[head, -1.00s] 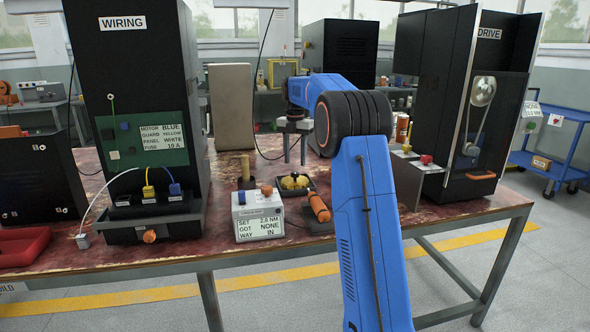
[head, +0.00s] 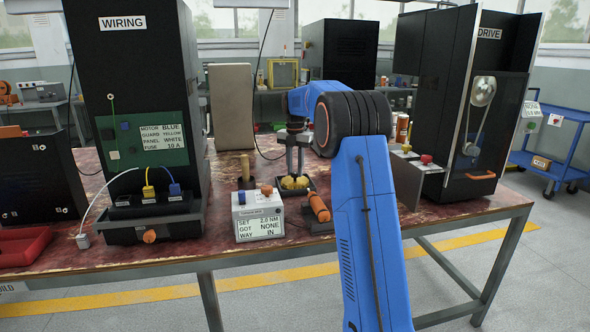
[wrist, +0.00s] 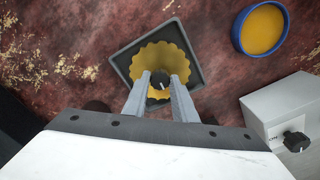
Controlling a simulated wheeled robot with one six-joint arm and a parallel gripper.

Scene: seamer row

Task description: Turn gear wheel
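The yellow gear wheel (head: 296,183) sits in a dark square tray on the bench, behind the small display box. In the wrist view the gear wheel (wrist: 160,58) has a scalloped rim and a dark round hub with a light mark at its middle. My gripper (head: 296,172) points down over the gear wheel. In the wrist view the two grey fingers of my gripper (wrist: 162,78) stand apart, one on each side of the hub, with a gap visible around it. Whether the fingertips touch the wheel cannot be told. The fingers hide part of its near side.
The display box (head: 258,214) reads SET 2.0 NM, GOT NONE, WAY IN. An orange-handled tool (head: 318,208) lies right of it. A blue-rimmed orange disc (wrist: 262,29) is near the tray. The WIRING cabinet (head: 125,75) stands left, the DRIVE cabinet (head: 470,110) right.

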